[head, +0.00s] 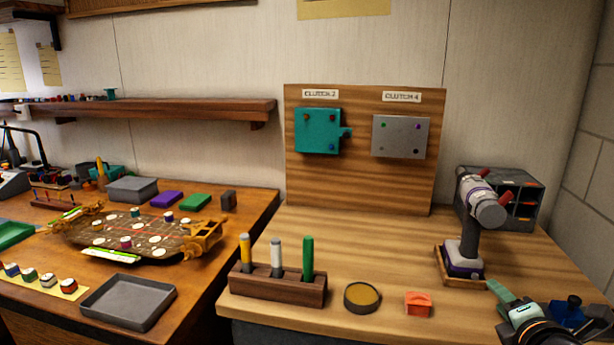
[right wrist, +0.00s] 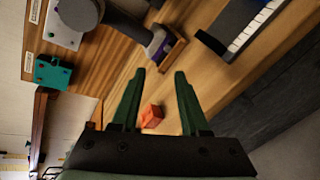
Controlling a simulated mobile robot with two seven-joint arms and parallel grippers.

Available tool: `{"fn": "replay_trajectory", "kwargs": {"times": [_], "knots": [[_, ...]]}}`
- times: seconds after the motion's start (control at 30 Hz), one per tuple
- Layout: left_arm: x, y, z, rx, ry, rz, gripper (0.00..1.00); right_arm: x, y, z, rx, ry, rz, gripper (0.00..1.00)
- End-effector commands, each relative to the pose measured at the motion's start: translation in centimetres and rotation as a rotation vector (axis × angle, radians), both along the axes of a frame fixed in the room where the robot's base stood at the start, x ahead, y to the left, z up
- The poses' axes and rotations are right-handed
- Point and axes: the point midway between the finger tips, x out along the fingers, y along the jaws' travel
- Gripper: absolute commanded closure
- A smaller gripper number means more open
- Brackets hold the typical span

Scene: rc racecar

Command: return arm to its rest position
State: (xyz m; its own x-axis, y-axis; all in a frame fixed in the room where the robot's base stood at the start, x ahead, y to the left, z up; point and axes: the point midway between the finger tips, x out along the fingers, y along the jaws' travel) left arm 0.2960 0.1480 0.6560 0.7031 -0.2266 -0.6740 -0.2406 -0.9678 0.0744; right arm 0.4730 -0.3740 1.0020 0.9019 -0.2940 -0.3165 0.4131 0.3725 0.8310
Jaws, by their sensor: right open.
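My right gripper (head: 502,292) is at the lower right corner of the head view, with a green finger and dark body in front of the wooden table's right end. In the right wrist view its two green fingers (right wrist: 160,76) are apart with nothing held between them. A small orange block (head: 418,304) lies on the table to the left of the gripper. It also shows beyond the fingers in the right wrist view (right wrist: 151,116). A grey power tool (head: 470,225) stands upright in a wooden holder (head: 447,267) behind the gripper. My left gripper is not in view.
A dark drawer cabinet (head: 527,203) stands behind the tool. A blue object (head: 570,308) shows beside my right arm. A marker rack (head: 277,286) and a round tin (head: 362,297) sit along the table's front. The table's middle is clear. A panel (head: 365,190) stands at the back.

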Motion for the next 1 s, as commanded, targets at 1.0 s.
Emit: {"fn": "replay_trajectory", "kwargs": {"times": [1.0], "knots": [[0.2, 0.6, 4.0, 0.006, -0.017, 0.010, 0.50, -20.0, 17.9, -25.9, 1.545, 0.339, -0.989, 0.55]]}}
